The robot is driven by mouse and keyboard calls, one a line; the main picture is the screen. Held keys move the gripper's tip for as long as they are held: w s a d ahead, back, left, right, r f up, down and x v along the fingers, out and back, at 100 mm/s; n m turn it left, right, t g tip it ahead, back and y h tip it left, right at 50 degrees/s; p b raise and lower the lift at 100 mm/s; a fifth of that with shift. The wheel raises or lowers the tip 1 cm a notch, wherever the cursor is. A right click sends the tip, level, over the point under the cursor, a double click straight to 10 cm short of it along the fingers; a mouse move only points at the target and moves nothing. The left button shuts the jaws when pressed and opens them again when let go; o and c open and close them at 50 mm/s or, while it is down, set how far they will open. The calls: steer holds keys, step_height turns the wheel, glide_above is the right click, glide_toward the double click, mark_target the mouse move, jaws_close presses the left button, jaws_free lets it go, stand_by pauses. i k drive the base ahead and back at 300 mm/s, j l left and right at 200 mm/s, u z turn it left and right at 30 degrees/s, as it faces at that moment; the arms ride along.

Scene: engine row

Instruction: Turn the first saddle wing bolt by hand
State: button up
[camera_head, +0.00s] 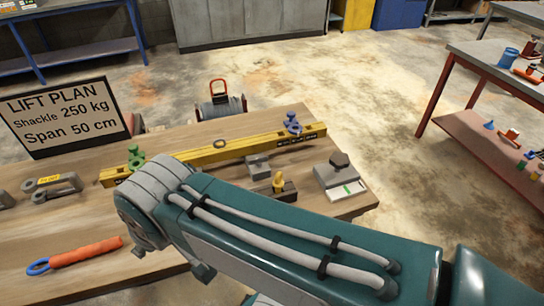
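A yellow beam (230,151) lies across the wooden table (95,165). A green saddle piece with a knob-like top (136,157) sits at the beam's left part, close above my arm's joint. A blue saddle piece (292,124) sits near its right end. Their wing bolts are too small to make out clearly, and I cannot tell which saddle is the first. My teal arm crosses the front of the table, its rounded grey joint just below the green saddle. My gripper does not show.
Grey shackles (55,187) and an orange sling with a blue eye (88,254) lie at left. Grey blocks, one with a yellow knob (278,182), and a dark-knobbed box (340,178) stand at right. A lift plan board (66,116) and a red-handled device (220,103) are behind.

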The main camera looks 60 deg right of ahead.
mark_target(257, 162)
steer(key=z, duration=1.7)
steer(key=k+j+z, duration=0.25)
steer(key=k+j, duration=0.05)
steer(key=k, duration=0.1)
